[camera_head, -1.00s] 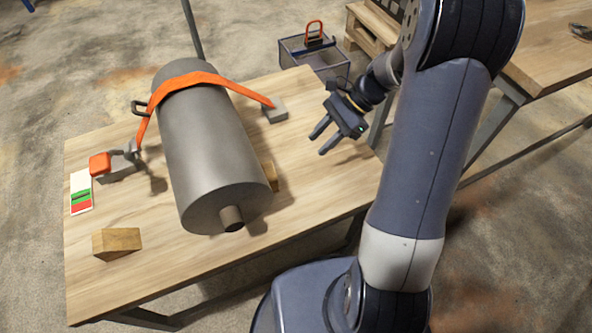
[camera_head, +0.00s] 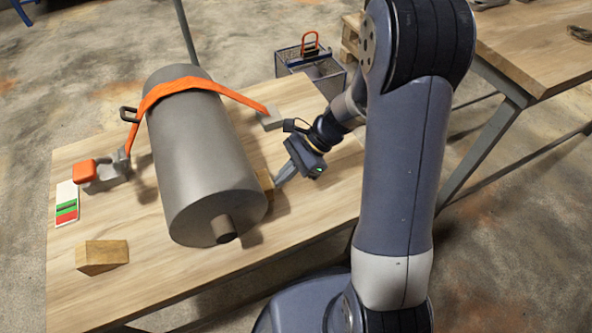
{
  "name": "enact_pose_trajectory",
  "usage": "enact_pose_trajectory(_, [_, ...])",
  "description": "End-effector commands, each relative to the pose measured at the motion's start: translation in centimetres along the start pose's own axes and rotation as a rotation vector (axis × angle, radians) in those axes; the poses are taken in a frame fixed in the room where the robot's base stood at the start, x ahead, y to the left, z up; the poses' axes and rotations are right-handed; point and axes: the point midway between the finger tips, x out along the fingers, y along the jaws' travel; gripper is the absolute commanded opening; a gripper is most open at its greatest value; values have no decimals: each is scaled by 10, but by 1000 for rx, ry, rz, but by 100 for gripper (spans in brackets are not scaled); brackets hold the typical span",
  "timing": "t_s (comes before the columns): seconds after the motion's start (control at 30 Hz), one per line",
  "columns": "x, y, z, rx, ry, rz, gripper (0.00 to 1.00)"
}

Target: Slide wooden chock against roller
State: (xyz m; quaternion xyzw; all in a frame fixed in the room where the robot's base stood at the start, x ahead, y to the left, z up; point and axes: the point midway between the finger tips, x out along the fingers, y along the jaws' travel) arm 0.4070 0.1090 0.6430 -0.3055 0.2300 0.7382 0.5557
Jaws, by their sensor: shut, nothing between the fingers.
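The roller (camera_head: 195,150) is a large grey cylinder lying on the wooden table, with a short shaft stub at its near end. An orange strap crosses its far part. One wooden chock (camera_head: 265,184) shows at the roller's right side, partly hidden behind the roller's near end. A second wooden chock (camera_head: 102,256) lies at the table's front left, clear of the roller. My gripper (camera_head: 280,180) is shut and empty, low beside the right-hand chock, its fingertips close to it. I cannot tell whether they touch.
The orange strap (camera_head: 180,84) runs to a grey block (camera_head: 271,119) on the right and a clamp with an orange knob (camera_head: 84,171) on the left. A white, green and red card (camera_head: 66,203) lies at the left.

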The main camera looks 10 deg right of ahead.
Motion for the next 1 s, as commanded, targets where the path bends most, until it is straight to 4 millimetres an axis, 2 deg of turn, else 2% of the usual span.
enact_pose_trajectory(0.43, [3,0,4,0,0,0,0])
enact_pose_trajectory(0.7, [20,2,22,0,-3,7,0])
enact_pose_trajectory(1.0, [21,1,21,1,-3,3,0])
